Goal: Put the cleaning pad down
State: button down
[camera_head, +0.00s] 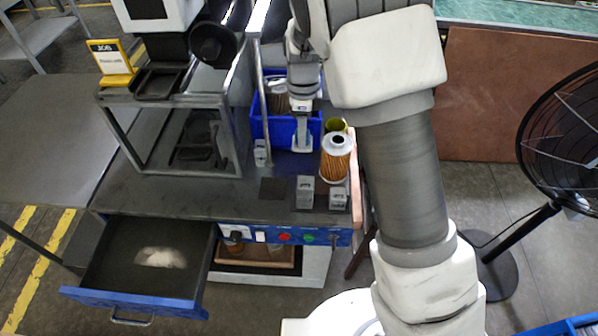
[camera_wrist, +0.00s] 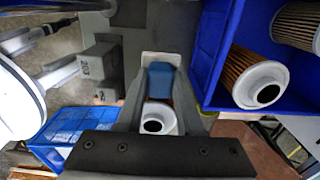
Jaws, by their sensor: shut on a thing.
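In the wrist view my gripper (camera_wrist: 160,85) is shut on the blue cleaning pad (camera_wrist: 161,76), which has a pale plate behind it. In the head view my gripper (camera_head: 302,138) hangs over the bench, in front of the blue bin (camera_head: 258,128). The pad is too small and covered to make out clearly there. In the wrist view a white-topped filter cartridge (camera_wrist: 155,118) shows between the fingers, below the pad. I cannot tell whether the pad touches anything beneath it.
An orange pleated cartridge (camera_head: 336,163) stands upright on the bench, right of my gripper. Grey blocks (camera_head: 305,190) stand near the front edge beside a dark square (camera_head: 272,188). A drawer (camera_head: 110,270) is open at left. The bin holds cartridges (camera_wrist: 258,85). A fan (camera_head: 565,130) stands right.

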notch_tip(320, 180, down, 10)
jog(key=shift+r, duration=0.15)
dwell(0.3)
jog(key=shift+b, duration=0.3)
jog(key=shift+f, duration=0.25)
jog(key=c, duration=0.5)
grip_release()
jog(key=shift+c, duration=0.2)
jog(key=shift+r, duration=0.2)
